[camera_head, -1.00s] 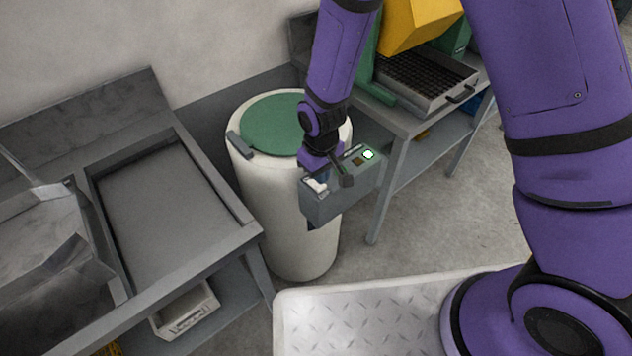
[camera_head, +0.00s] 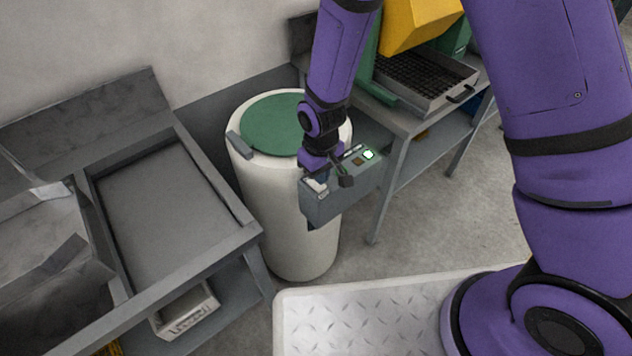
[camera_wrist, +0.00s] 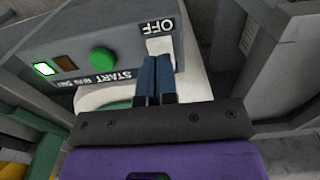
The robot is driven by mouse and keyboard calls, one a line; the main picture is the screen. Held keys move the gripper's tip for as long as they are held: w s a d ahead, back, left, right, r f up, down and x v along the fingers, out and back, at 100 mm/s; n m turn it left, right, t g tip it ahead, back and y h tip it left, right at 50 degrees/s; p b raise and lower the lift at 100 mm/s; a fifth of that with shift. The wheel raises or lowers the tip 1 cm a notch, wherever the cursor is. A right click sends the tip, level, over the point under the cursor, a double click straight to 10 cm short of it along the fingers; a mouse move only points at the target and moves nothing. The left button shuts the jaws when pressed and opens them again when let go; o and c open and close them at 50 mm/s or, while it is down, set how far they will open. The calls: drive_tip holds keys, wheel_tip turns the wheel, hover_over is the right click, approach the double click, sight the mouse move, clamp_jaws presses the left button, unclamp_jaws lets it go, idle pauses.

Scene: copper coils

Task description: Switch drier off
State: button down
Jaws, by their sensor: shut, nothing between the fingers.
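The drier (camera_head: 290,225) is a white drum with a green lid. A grey control box (camera_head: 345,197) is on its front; it also shows in the wrist view (camera_wrist: 100,35). In the wrist view the box carries a white switch (camera_wrist: 159,45) under the word OFF, a round green START button (camera_wrist: 103,59) and a bright green lamp (camera_wrist: 43,68) beside a dark amber one. My gripper (camera_wrist: 155,62) is shut and empty, its blue fingertips at the lower edge of the white switch. Whether they touch it I cannot tell. The fingers partly cover the switch.
A grey sink bench (camera_head: 170,215) stands on the left. A bench (camera_head: 400,120) with a yellow and green machine and a grated tray (camera_head: 430,75) stands behind on the right. Open floor (camera_head: 440,220) lies at front right.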

drive_tip(key=shift+f, duration=1.25)
idle(1.0)
drive_tip(key=shift+r, duration=3.5)
drive_tip(key=shift+r, duration=0.15)
wheel_tip(320, 180, up, 11)
drive_tip(key=m+t, duration=0.1)
hover_over(320, 186)
drive_tip(key=w+d, duration=0.1)
drive_tip(key=d, duration=0.5)
drive_tip(key=s+d+r+m+t, duration=0.2)
drive_tip(key=s+d+r, duration=0.2)
drive_tip(key=d+r, duration=0.6)
drive_tip(key=s+d+r+m+t, duration=0.1)
drive_tip(key=s+d+r+m, duration=0.1)
drive_tip(key=s+d+r, duration=0.2)
drive_tip(key=s+d+r+m+t, duration=0.1)
drive_tip(key=s+d+r, duration=0.3)
drive_tip(key=s+r, duration=0.5)
drive_tip(key=shift+s+d+r+m, duration=0.15)
drive_tip(key=shift+s+d+m, duration=0.25)
drive_tip(key=shift+s, duration=0.85)
